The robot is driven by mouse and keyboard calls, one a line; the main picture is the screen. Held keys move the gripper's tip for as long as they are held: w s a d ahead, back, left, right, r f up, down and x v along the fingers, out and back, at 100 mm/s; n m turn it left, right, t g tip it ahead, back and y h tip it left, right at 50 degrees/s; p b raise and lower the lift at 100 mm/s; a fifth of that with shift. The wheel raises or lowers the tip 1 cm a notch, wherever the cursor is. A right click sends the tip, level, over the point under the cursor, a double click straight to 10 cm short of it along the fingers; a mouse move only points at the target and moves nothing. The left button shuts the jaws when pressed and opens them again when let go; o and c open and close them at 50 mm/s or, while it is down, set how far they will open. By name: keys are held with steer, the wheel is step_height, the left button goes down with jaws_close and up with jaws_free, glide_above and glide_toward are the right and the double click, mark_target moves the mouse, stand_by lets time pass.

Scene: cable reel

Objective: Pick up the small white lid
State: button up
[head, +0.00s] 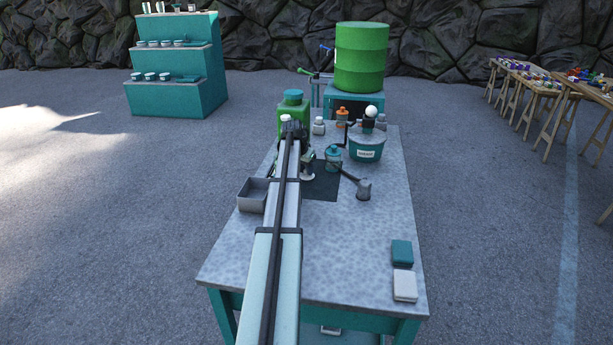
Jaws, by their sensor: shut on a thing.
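My gripper (306,168) hangs just beyond the end of my arm, above the left part of a dark mat (321,189) on the workbench. It is small and partly hidden by my arm in the head view. A small white round thing, which looks like the white lid (308,177), shows at its fingertips. The gripper appears shut on it. I cannot tell whether the lid touches the mat or is held above it.
A teal jar (333,158) and a grey-headed mallet (363,189) are right of the gripper. A teal pot (366,150), orange bottle (341,117) and green canister (294,109) stand behind. An open grey tray (252,196) is left. The bench's (330,260) front middle is clear.

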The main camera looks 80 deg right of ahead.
jaws_close()
steer(key=shift+r, duration=0.1)
step_height(320, 180, up, 9)
steer(key=w+r+m, duration=0.1)
steer(key=w+r, duration=0.5)
steer(key=w, duration=0.3)
steer(key=shift+w+a+m+g, duration=0.25)
steer(key=shift+w+m+g, duration=0.05)
